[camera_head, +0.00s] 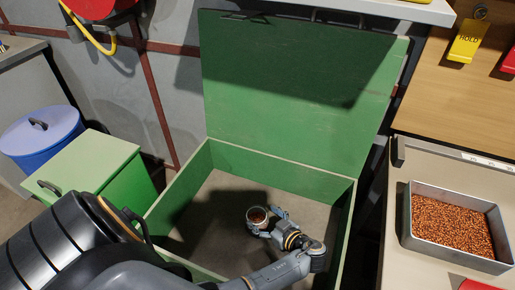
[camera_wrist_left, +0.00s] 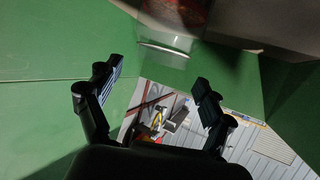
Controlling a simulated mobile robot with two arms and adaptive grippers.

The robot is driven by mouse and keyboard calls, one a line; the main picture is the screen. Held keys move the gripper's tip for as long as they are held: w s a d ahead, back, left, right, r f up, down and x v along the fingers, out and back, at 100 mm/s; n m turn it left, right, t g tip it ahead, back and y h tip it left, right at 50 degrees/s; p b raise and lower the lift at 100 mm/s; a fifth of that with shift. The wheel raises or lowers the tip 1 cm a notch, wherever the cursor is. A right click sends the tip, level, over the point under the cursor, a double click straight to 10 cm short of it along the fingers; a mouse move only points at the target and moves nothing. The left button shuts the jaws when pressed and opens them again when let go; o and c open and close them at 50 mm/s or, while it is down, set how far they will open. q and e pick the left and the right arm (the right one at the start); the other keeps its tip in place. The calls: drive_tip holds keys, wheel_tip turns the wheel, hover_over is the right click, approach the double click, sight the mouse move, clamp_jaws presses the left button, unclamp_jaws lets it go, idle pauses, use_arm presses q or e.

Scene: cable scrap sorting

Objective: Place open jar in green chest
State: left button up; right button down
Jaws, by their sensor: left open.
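The green chest (camera_head: 178,205) stands open, with its lid (camera_head: 295,90) raised at the back. The open jar (camera_head: 257,217) is inside the chest, above or on its grey floor. It looks upright and has reddish-brown contents. My left gripper (camera_head: 268,224) is inside the chest, close at the right of the jar. In the left wrist view the jar (camera_wrist_left: 170,35) shows at the top, beyond the spread fingertips of the left gripper (camera_wrist_left: 157,88). The fingers are apart with nothing between them. Whether the jar's base rests on the floor is hard to tell. My right gripper is not seen.
A metal tray of copper granules (camera_head: 408,225) sits on the bench at the right. A smaller green box (camera_head: 85,160) and a blue bin (camera_head: 40,135) stand left of the chest. The chest floor around the jar is clear.

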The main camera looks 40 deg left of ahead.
use_arm(q)
drive_tip(key=v, duration=0.7)
drive_tip(key=shift+d, duration=0.3)
drive_tip(key=shift+s+r, duration=0.1)
